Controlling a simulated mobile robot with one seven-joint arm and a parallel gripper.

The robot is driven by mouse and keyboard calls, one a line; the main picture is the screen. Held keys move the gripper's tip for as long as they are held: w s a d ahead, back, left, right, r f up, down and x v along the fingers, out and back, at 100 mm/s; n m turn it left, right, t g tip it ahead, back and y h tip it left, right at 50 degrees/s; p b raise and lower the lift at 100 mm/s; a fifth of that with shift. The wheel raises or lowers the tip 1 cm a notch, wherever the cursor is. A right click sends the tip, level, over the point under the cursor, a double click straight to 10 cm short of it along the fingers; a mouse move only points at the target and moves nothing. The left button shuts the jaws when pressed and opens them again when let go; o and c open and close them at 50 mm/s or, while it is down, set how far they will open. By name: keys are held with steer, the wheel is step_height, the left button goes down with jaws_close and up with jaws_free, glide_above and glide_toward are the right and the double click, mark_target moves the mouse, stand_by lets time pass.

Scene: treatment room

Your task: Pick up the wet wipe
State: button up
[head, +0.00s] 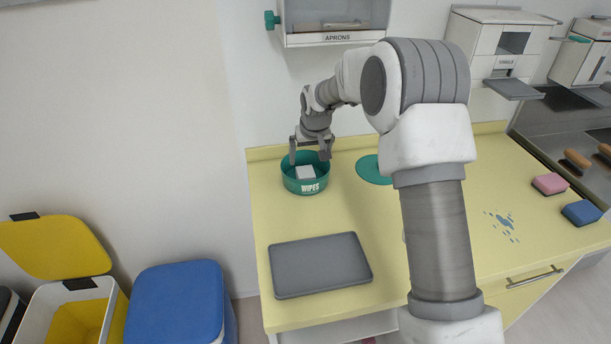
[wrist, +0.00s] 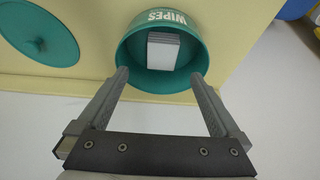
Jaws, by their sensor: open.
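A white wet wipe, on top of a small stack, lies inside the round green tub marked WIPES (head: 304,187) at the back left of the counter. The wipe (head: 306,172) also shows in the wrist view (wrist: 163,54), near the front wall of the tub (wrist: 128,60). My gripper (head: 309,158) is open and empty above the tub. In the wrist view its two fingers (wrist: 160,74) reach toward the tub's rim, one on each side of the wipe. I cannot tell how far the fingertips are above the wipe.
The green lid (head: 374,169) lies on the counter right of the tub. A grey tray (head: 320,265) lies in front. An apron dispenser (head: 335,20) hangs on the wall above. Blue spill marks (head: 503,226) and pink (head: 550,183) and blue (head: 581,212) sponges are at right.

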mark_target(305, 172)
steer(key=x, duration=0.2)
steer(key=shift+w+f, duration=0.2)
steer(key=shift+f, duration=0.2)
steer(key=x, duration=0.3)
steer(key=shift+s+a+f, duration=0.15)
steer(key=shift+a+f, duration=0.05)
steer(key=shift+f, duration=0.3)
steer(key=shift+w+f, duration=0.3)
steer(key=shift+f, duration=0.3)
steer(key=shift+c, duration=0.2)
steer(key=c, duration=1.4)
steer(key=shift+o, duration=0.2)
steer(key=shift+r, duration=0.1)
